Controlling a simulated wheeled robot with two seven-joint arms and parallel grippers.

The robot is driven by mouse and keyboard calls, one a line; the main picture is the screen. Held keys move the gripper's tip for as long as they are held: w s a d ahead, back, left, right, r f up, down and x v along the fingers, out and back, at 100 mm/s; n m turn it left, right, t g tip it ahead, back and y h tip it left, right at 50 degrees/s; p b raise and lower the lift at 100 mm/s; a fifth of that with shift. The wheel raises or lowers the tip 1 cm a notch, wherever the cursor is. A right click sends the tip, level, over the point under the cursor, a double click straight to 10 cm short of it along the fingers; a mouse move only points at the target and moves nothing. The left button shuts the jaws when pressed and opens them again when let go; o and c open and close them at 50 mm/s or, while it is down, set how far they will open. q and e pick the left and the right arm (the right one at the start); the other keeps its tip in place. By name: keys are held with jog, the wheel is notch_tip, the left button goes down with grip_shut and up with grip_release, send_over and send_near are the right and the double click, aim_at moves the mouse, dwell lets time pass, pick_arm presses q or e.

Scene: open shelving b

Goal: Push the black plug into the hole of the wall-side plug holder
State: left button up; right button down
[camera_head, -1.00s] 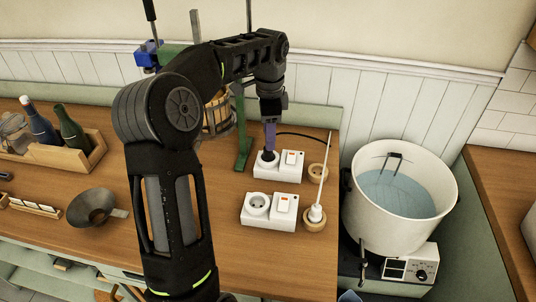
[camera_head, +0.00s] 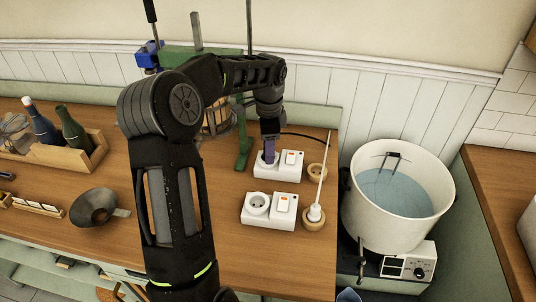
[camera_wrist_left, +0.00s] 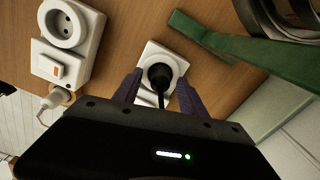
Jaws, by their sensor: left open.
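The wall-side plug holder (camera_head: 285,172) is a white box with a switch, lying on the wooden counter. The black plug (camera_wrist_left: 160,77) covers its round hole in the left wrist view; how deep it sits I cannot tell. Its black cable trails off from it. My left gripper (camera_head: 268,158) points down over the hole end of this holder. In the left wrist view its purple fingers (camera_wrist_left: 157,91) are open, one on each side of the plug. In the head view the fingers largely hide the plug. My right gripper is not in view.
A second white plug holder (camera_head: 257,214) lies nearer, its hole empty. A white plug (camera_head: 315,213) stands in a wooden ring beside it. An empty wooden ring (camera_head: 317,171) and a green stand (camera_head: 244,150) flank the wall-side holder. A white pot (camera_head: 400,200) stands at right.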

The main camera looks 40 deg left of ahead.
pick_arm(q)
jog(key=shift+c, duration=0.3)
grip_shut()
dwell(0.4)
